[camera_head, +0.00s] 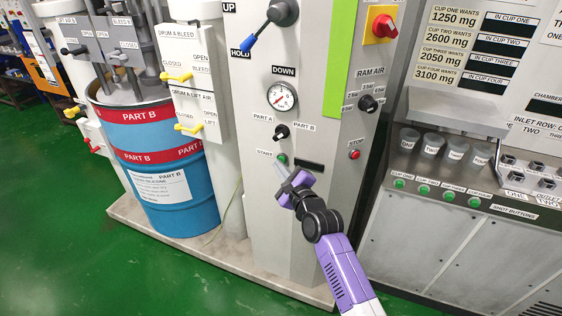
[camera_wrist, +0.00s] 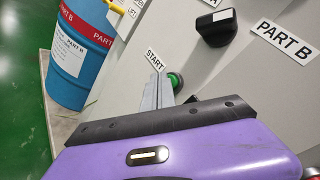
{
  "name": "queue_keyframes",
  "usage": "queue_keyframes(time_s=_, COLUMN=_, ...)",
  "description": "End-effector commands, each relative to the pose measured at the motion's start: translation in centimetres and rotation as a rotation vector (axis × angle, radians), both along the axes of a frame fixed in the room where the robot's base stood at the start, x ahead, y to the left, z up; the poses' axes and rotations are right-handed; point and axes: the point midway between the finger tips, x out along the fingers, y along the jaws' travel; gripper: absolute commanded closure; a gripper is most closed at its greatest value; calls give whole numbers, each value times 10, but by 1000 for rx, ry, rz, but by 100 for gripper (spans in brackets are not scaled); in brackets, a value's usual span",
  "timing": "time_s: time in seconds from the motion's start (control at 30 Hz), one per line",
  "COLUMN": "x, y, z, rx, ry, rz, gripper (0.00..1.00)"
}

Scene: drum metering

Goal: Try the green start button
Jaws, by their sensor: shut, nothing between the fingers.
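The green start button (camera_head: 282,158) sits on the grey machine panel, just right of a START label (camera_head: 265,153). My gripper (camera_head: 282,174) is shut and empty, with its fingertips at or just below the button in the head view. In the wrist view the closed fingers (camera_wrist: 158,92) reach toward the green button (camera_wrist: 175,82), which shows beside the fingertips and is partly hidden by them. I cannot tell whether the fingertips touch the button.
A black PART A / PART B selector knob (camera_head: 281,131) is just above the button. A red stop button (camera_head: 354,154) is to the right. A pressure gauge (camera_head: 282,97) is higher up. A blue drum (camera_head: 150,165) stands at the left, and several green shot buttons (camera_head: 424,188) line the right-hand bench.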

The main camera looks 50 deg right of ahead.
Motion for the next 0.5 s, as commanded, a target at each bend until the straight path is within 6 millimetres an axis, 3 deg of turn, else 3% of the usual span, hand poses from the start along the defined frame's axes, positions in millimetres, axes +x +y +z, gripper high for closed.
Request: queue_keyframes(time_s=0.5, x=2, y=-5, z=0, rx=1, ry=0, rz=-1, gripper=100)
